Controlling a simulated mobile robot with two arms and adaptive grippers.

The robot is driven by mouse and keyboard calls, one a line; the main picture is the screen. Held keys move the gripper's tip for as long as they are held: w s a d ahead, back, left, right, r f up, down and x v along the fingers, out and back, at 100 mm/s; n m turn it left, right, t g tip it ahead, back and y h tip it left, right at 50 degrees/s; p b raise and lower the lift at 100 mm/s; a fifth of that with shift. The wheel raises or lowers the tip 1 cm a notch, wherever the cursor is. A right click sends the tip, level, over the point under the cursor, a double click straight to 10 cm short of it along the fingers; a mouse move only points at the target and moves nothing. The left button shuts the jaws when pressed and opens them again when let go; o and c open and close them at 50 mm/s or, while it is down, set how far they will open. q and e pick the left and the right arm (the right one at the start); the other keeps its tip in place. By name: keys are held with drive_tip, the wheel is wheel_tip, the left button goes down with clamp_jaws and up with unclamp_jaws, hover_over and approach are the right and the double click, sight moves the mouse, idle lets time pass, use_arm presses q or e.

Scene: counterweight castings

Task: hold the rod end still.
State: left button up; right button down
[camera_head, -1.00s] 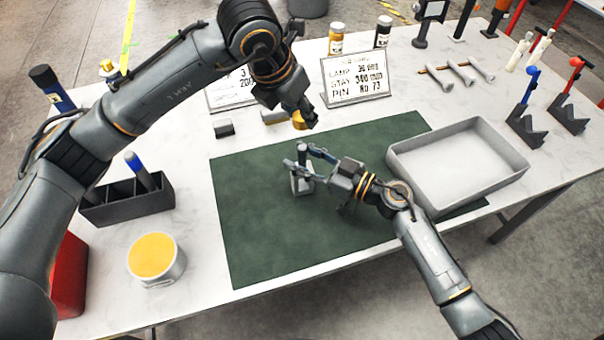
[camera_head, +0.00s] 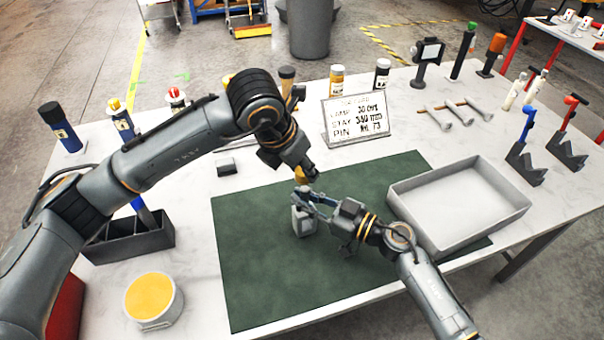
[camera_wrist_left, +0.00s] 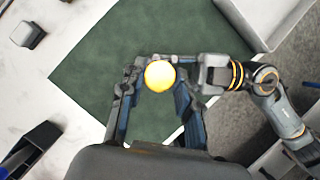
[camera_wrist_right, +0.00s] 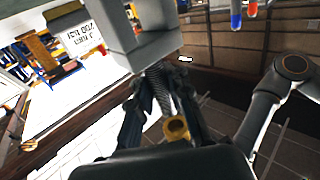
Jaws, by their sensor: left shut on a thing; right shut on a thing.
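A grey block-shaped casting (camera_head: 304,222) stands on the green mat (camera_head: 265,275). A threaded rod (camera_wrist_right: 160,90) joins it in the right wrist view. My right gripper (camera_head: 308,199) is shut on the rod end just above the casting, reaching in from the right. My left gripper (camera_head: 306,172) is shut on a brass round piece (camera_head: 300,176), directly above the right gripper. In the left wrist view the brass piece (camera_wrist_left: 160,75) shows as a yellow disc between the fingers. Whether it touches the rod, I cannot tell.
A grey tray (camera_head: 410,215) stands right of the mat, close to my right arm. A dark divided holder (camera_head: 140,240) and a yellow-topped tub (camera_head: 152,298) stand at the left. A sign (camera_head: 357,118) stands behind the mat. The mat's front is clear.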

use_arm(q)
drive_tip(key=shift+f, duration=0.6)
drive_tip(key=shift+s+d+f+n, duration=0.15)
drive_tip(key=shift+f+n, duration=0.25)
drive_tip(key=shift+f, duration=0.5)
drive_tip(key=shift+f, duration=0.6)
